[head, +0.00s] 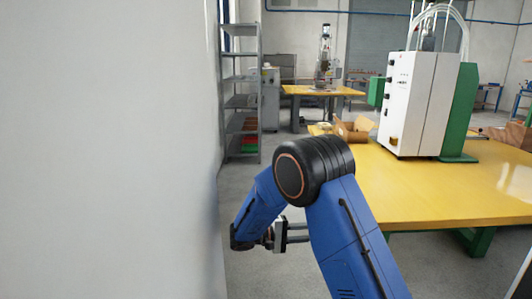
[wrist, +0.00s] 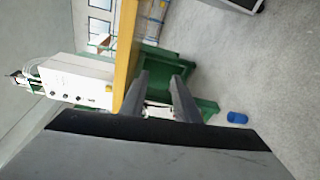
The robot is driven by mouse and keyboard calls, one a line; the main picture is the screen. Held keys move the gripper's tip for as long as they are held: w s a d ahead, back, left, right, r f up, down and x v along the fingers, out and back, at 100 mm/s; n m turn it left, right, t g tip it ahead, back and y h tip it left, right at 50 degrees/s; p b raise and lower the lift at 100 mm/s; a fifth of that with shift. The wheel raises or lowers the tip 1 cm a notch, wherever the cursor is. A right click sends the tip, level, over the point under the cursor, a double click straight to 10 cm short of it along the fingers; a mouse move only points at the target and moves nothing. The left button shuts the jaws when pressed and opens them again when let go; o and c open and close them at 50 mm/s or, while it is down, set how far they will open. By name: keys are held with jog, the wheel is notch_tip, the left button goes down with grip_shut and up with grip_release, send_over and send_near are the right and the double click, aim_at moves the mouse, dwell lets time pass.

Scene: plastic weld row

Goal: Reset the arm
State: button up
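My gripper (head: 303,232) hangs low in the head view, left of the yellow workbench, with its fingers pointing right. My blue arm is folded down at a black joint and sits close to the white wall on the left. In the wrist view the two grey fingers of my gripper (wrist: 160,80) stand apart with nothing held between them, so it is open. The arm hides part of the floor and the bench's near left edge.
The yellow workbench (head: 430,205) carries a white and green machine (head: 415,105) and an open cardboard box (head: 354,129). A white wall (head: 110,150) fills the left. A grey shelf rack (head: 241,95) stands behind. A blue object (wrist: 237,118) lies on the floor.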

jog(key=s+d+r+m+g+y, duration=0.1)
jog(key=s+d+r+g+y, duration=0.1)
jog(key=s+d+r+y, duration=0.45)
jog(key=s+d+r+m+g+y, duration=0.15)
jog(key=s+d+r, duration=0.25)
jog(key=s+d, duration=0.6)
jog(key=s+a+t+y, duration=0.1)
jog(key=s+y, duration=0.2)
jog(key=s, duration=0.5)
jog(key=s+a+r+t+y, duration=0.1)
jog(key=s+t+y, duration=0.1)
jog(key=s, duration=0.6)
jog(key=s+a+r+t+y, duration=0.1)
jog(key=s+y, duration=0.3)
jog(key=s, duration=0.4)
jog(key=shift+a+m+t, duration=0.45)
jog(key=shift+a+t, duration=0.05)
jog(key=shift+t, duration=0.15)
